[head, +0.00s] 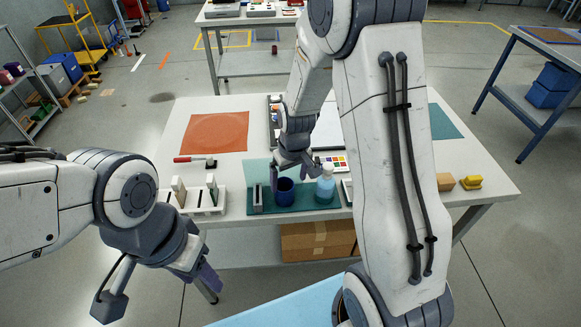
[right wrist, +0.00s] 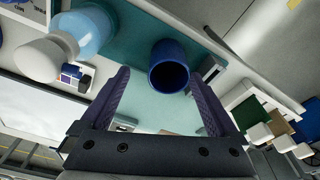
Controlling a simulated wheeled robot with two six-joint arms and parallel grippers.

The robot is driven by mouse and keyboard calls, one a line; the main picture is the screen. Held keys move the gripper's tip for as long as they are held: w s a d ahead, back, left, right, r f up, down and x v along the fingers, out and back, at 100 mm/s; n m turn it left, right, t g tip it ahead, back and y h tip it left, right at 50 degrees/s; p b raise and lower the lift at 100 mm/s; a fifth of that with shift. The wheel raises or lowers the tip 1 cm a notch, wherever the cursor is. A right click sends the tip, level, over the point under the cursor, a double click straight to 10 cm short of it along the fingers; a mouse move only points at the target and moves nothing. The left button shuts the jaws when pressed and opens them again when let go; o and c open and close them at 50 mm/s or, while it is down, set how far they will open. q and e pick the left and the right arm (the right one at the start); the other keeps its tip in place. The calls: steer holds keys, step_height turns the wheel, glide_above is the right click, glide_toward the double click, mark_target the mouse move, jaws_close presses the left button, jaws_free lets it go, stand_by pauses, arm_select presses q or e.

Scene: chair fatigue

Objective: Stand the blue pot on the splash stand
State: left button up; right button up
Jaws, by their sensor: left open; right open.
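The blue pot (head: 285,191) stands upright on a dark teal base (head: 317,203) at the table's front edge. A pale teal see-through sheet (head: 257,172) is beside it; I cannot tell for certain which part is the splash stand. My right gripper (head: 292,172) is open just above and behind the pot. In the right wrist view, the pot (right wrist: 169,66) shows between the open purple fingers (right wrist: 160,80), nearer the right one, with its dark mouth facing the camera. I see no grip on it. My left gripper (head: 200,277) is open and empty in front of the table.
A pale blue bottle with a white cap (head: 326,185) stands close right of the pot. A grey upright block (head: 257,198) is on its left. A white rack (head: 207,204), a red-handled tool (head: 194,159) and an orange mat (head: 215,132) lie further left. My right arm hides the table's right middle.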

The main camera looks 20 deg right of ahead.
step_height(320, 180, up, 6)
steer(key=s+a+r+n, duration=0.3)
steer(key=s+a+r, duration=0.2)
steer(key=s+a, duration=0.45)
steer(key=s+a+r+n+g, duration=0.1)
steer(key=s+a, duration=0.1)
steer(key=s, duration=0.5)
steer(key=s+a+r+n, duration=0.1)
steer(key=s+a, duration=0.2)
steer(key=s, duration=0.4)
steer(key=shift+s+n+g+y, duration=0.3)
steer(key=shift+n+g+y, duration=0.1)
